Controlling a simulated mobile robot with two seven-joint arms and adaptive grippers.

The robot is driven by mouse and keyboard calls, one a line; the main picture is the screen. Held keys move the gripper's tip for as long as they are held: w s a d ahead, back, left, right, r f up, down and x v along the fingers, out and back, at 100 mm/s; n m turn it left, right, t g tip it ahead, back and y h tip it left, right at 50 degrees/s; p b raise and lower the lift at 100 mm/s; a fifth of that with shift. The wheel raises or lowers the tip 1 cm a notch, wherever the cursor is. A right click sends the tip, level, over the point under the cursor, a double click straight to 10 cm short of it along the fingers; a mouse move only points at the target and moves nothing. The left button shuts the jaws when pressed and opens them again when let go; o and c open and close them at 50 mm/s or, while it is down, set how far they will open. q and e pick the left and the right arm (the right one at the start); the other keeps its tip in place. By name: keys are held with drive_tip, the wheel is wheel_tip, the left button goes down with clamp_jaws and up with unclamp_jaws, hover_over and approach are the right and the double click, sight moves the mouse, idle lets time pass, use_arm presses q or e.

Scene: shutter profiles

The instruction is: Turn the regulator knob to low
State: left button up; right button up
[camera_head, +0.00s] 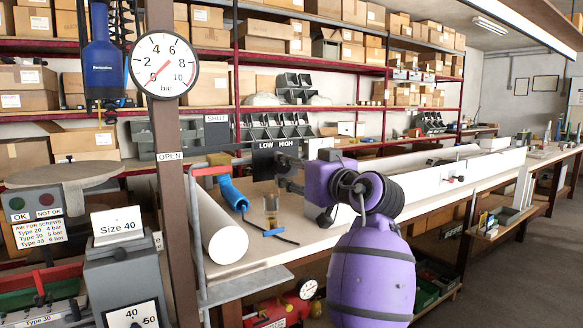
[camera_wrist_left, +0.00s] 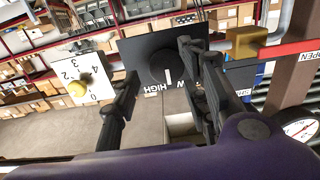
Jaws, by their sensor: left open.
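The regulator knob (camera_wrist_left: 165,65) is a black round knob with a white mark on a dark panel (camera_wrist_left: 130,50). In the left wrist view the labels appear upside down, and the mark points roughly between them; LOW is partly hidden by a finger. In the head view the LOW/HIGH panel (camera_head: 277,160) stands at the back of the bench, with the knob hidden or too small to tell. My left gripper (camera_wrist_left: 160,62) is open, with one finger on each side of the knob in the picture; I cannot tell whether they touch it. My right gripper is not in view.
A post with a pressure gauge (camera_head: 164,65) stands at left.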

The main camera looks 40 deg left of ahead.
use_arm(q)
drive_tip(key=v, duration=1)
drive_tip(key=shift+d, duration=0.15)
